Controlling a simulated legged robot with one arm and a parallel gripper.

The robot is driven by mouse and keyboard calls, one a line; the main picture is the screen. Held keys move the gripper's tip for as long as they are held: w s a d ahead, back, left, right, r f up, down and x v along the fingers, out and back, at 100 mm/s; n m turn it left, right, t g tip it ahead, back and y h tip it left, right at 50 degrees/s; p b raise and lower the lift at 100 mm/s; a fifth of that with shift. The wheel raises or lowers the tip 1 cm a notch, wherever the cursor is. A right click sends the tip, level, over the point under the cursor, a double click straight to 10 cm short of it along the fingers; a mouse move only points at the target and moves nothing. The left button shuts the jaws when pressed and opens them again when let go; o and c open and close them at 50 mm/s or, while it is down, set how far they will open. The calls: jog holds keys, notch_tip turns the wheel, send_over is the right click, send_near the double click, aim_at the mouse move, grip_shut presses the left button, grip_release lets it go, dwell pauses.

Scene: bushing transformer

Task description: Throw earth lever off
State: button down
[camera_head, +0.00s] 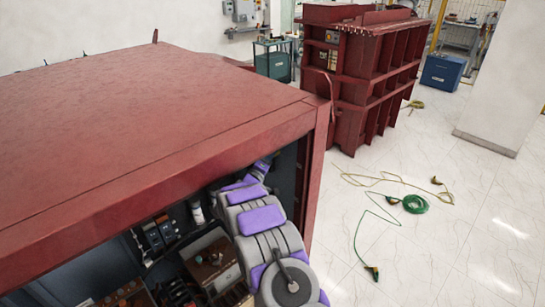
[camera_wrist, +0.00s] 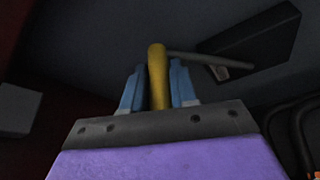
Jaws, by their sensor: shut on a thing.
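In the wrist view, my gripper (camera_wrist: 158,88) has its two blue fingers on either side of a yellow lever handle (camera_wrist: 157,72) and is shut on it. A thin grey rod (camera_wrist: 195,57) runs right from the top of the handle to a dark box (camera_wrist: 262,40). I take this to be the earth lever; no label shows. In the head view, my grey and purple arm reaches into the open front of the red cabinet (camera_head: 150,110). My gripper and the lever are hidden there by the arm and the cabinet.
The cabinet's right post (camera_head: 316,170) stands close to my arm. Electrical parts (camera_head: 160,235) fill the cabinet left of the arm. A second red unit (camera_head: 365,75) stands behind. Green cable (camera_head: 415,203) and yellow cable (camera_head: 375,180) lie on the white floor at right.

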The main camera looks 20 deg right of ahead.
jog(key=shift+w+a, duration=0.15)
jog(key=shift+a, duration=0.15)
jog(key=c, duration=1.3)
grip_release()
jog(key=o, duration=0.3)
jog(key=shift+a, duration=0.3)
jog(key=shift+o, duration=0.2)
jog(key=shift+s+f, duration=0.15)
jog(key=shift+s, duration=0.15)
jog(key=b+v, duration=0.3)
jog(key=v, duration=1.4)
jog(key=shift+w+a, duration=0.15)
jog(key=shift+a, duration=0.2)
